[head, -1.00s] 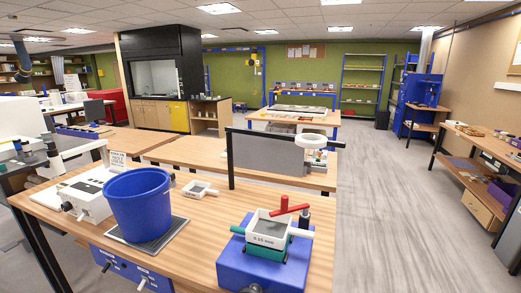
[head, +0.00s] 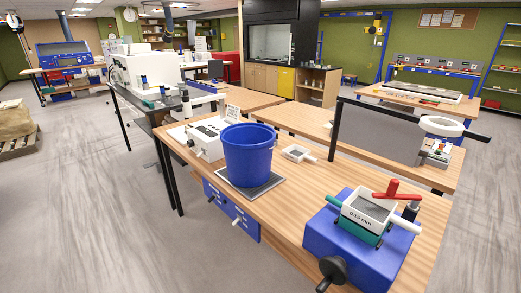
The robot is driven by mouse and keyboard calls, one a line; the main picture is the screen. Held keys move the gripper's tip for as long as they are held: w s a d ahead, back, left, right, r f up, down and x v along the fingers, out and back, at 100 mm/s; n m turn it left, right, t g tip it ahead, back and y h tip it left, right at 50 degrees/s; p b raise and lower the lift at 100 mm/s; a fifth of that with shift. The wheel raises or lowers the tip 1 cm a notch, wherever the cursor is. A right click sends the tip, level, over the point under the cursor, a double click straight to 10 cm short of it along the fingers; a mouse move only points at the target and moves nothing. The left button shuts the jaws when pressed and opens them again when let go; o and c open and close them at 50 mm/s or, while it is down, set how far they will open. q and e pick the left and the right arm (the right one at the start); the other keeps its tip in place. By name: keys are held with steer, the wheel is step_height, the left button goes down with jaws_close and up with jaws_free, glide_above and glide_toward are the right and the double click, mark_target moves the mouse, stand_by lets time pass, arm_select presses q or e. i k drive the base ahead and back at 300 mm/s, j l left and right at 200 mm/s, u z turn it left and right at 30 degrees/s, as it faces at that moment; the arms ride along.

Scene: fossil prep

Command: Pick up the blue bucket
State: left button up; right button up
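The blue bucket (head: 248,152) stands upright on a dark square mat or plate (head: 270,186) on the wooden bench (head: 290,215). It is near the middle of the head view. Its open top faces up, and its inside is only partly visible. Neither of my grippers shows in the head view.
A white box device (head: 205,138) stands just left of the bucket, and a small white tray (head: 297,153) lies to its right. A blue machine with a sieve (head: 345,240) stands at the bench's near right. A grey panel (head: 380,133) rises behind. Floor at left (head: 80,200) is clear.

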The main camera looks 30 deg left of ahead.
mark_target(249, 148)
steer(key=j+z, duration=0.1)
steer(key=z, duration=0.8)
steer(key=k+j+z, duration=0.1)
steer(key=j+z, duration=0.25)
steer(key=k+j+z, duration=0.2)
steer(key=j+z, duration=0.15)
steer(key=j, duration=0.2)
steer(key=k+j+z, duration=0.2)
steer(key=j+z, duration=0.15)
steer(key=k+j+z, duration=0.35)
steer(key=i, duration=0.1)
